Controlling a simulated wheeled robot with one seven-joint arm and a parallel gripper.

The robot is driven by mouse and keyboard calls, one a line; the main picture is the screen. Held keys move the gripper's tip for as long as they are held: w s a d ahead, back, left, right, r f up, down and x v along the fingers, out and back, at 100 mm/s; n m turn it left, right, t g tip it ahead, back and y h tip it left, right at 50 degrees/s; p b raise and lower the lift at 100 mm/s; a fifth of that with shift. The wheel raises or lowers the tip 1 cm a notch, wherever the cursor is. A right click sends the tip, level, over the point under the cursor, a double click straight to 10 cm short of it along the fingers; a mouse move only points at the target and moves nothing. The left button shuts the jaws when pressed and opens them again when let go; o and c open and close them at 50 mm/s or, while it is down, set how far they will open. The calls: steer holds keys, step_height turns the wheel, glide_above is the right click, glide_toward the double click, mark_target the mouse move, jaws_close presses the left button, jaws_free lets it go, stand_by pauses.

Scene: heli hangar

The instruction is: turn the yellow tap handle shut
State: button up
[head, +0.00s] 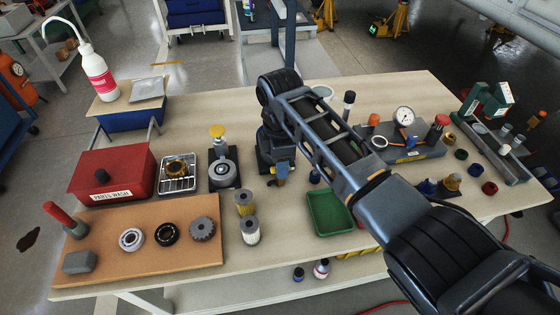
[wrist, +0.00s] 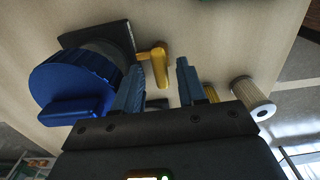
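The yellow tap handle (wrist: 155,62) is an L-shaped lever in the wrist view. It stands out from a dark fitting beside a large blue round body (wrist: 75,85). In the head view, a small yellow part (head: 282,171) shows just below my wrist, and the rest of the tap is largely hidden by my arm. My gripper (wrist: 158,68) is open and empty, with its two fingers apart. I cannot tell whether anything touches.
A grey canister with a yellow knob (head: 217,131) stands left of my gripper. Pleated filters (head: 249,230) stand in front, with a green tray (head: 330,214) to the right. A red parts-wash box (head: 110,174) is at the left.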

step_height(320, 180, up, 8)
steer(key=shift+f, duration=0.1)
stand_by(0.6)
steer(key=shift+f, duration=0.1)
